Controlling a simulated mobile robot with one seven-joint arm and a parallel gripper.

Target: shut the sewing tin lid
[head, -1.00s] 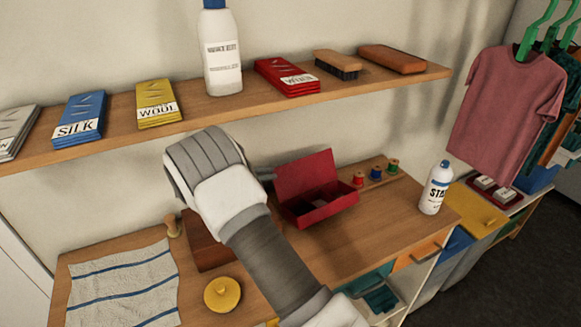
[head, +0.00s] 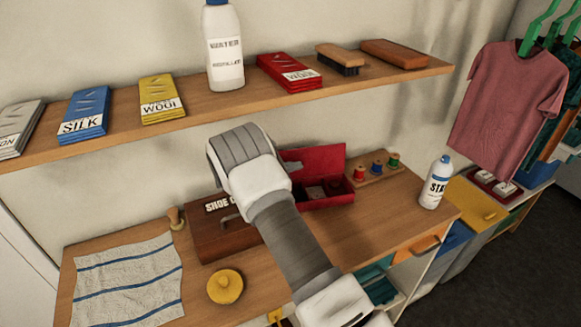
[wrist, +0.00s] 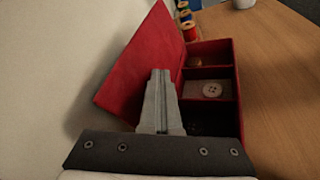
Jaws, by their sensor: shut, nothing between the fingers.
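The red sewing tin (head: 342,196) stands on the wooden counter with its lid (head: 320,159) raised at the back. In the wrist view the open lid (wrist: 137,68) leans up on the left, and the tin's compartments (wrist: 233,72) are on the right, one holding a pale button (wrist: 212,90). My gripper (wrist: 161,72) is shut and empty, its fingers over the hinge side between lid and compartments. I cannot tell whether they touch the lid. In the head view my arm hides the fingers and the tin's left part.
A rack of thread spools (head: 376,168) stands right behind the tin. A brown shoe box (head: 215,235) is to its left, with a yellow round lid (head: 225,287) in front. The shelf (head: 330,84) hangs above.

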